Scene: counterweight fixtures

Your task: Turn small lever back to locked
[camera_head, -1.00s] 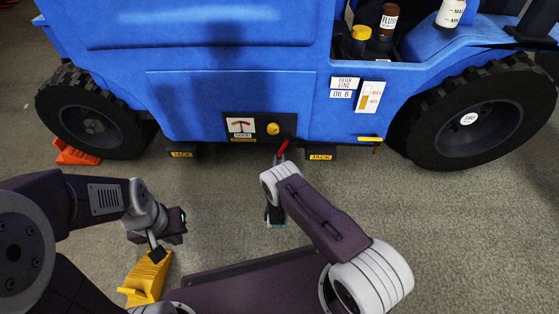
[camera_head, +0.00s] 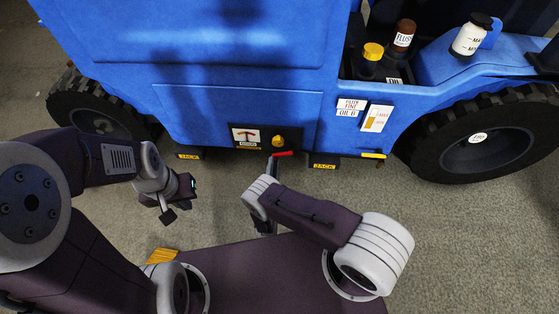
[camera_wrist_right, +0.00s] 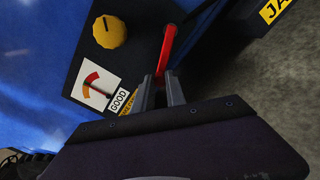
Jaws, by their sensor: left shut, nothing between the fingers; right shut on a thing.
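The small red lever (camera_head: 283,154) sticks out at the lower right of the black panel on the blue vehicle. In the head view it lies nearly level, its end toward the right. In the right wrist view the red lever (camera_wrist_right: 167,52) runs up from between the two grey fingers. My right gripper (camera_wrist_right: 162,90) is shut on it; in the head view the right gripper (camera_head: 272,172) is partly hidden by its own wrist. My left gripper (camera_head: 188,188) is shut and empty, left of the panel and apart from the vehicle.
The panel holds a yellow knob (camera_head: 278,141) and a gauge (camera_head: 246,136) marked GOOD. JACK labels (camera_head: 324,166) sit on both sides below. Bottles (camera_head: 404,36) stand in the bay above. A yellow ridged block (camera_head: 162,256) lies on the floor, partly hidden by my arm.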

